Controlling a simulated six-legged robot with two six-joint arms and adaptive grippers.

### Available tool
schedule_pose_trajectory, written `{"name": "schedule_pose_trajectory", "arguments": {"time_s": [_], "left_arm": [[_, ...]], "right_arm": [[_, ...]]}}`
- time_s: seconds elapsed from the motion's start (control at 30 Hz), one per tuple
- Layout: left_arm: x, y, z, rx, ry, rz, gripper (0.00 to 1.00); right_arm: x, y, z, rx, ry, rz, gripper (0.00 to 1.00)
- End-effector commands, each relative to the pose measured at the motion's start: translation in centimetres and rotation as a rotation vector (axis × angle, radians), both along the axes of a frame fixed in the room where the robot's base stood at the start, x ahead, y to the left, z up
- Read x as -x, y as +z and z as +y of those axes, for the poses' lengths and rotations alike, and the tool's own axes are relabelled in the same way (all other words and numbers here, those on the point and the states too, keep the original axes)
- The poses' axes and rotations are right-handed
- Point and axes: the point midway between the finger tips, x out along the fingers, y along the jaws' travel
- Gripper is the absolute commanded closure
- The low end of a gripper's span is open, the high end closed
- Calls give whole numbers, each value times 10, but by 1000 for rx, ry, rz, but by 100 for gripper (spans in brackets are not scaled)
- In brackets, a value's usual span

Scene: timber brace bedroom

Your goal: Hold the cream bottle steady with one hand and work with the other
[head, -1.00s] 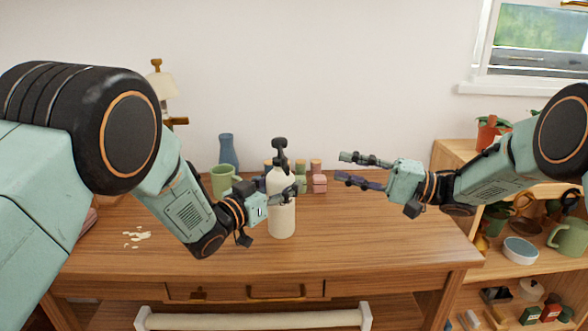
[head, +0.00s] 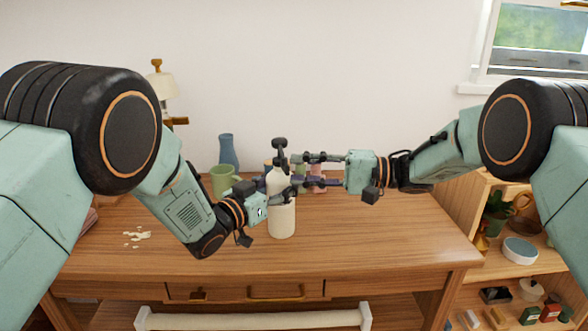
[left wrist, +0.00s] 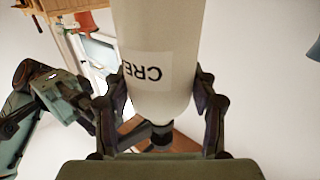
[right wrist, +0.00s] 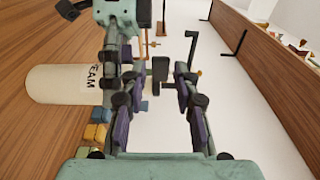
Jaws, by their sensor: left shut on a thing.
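The cream bottle (head: 281,222), pale with a dark pump top (head: 280,148), stands upright on the desk. My left gripper (head: 284,196) is shut around its body from the left. In the left wrist view, the bottle (left wrist: 155,60) sits between both fingers, with its label partly visible upside down. My right gripper (head: 298,170) is open, its fingers pointing left at the bottle's upper part, just below the pump head. The bottle also shows in the right wrist view (right wrist: 60,85), partly hidden by my left gripper. I cannot tell whether the right fingers touch it.
The desk (head: 380,235) is clear in front and at right. A green mug (head: 223,180) and blue vase (head: 228,152) stand behind left; small coloured items behind the bottle are partly hidden. Pale spots (head: 137,237) lie at left. A shelf (head: 520,270) with crockery stands at right.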

Motion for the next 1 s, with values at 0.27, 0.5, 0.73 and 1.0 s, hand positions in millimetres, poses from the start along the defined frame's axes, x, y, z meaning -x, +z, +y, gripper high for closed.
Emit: {"name": "schedule_pose_trajectory", "arguments": {"time_s": [0.27,0.5,0.73,1.0], "left_arm": [[0,1,0,1,0,-2,85],[0,1,0,1,0,-2,85],[0,1,0,1,0,-2,85],[0,1,0,1,0,-2,85]], "right_arm": [[-3,0,22,-1,0,-1,70],[-3,0,22,-1,-1,-1,70],[-3,0,22,-1,0,-1,87],[-3,0,22,-1,0,-1,100]]}}
